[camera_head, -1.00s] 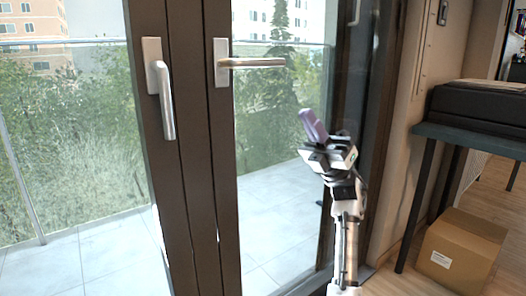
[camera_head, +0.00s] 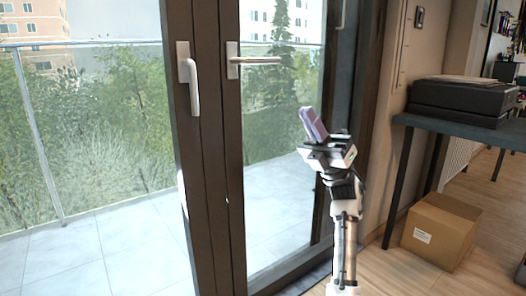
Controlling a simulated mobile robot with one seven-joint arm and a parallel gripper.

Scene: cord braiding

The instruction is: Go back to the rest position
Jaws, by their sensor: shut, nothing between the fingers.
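My gripper (camera_head: 311,124) is at the end of my raised white and black arm, right of the picture's middle. Its two purple fingers point up and slightly left and are pressed together, with nothing seen between them. It stands in front of the right glass pane, apart from the door handles. The left handle (camera_head: 191,82) points down. The right handle (camera_head: 254,60) lies level, pointing right. The rest position has no visible mark.
The dark door frame (camera_head: 209,160) stands left of my arm. At right, a dark table (camera_head: 470,131) bears a black case (camera_head: 458,101). A cardboard box (camera_head: 440,229) sits on the wooden floor below. Bare floor shows between the box and my arm.

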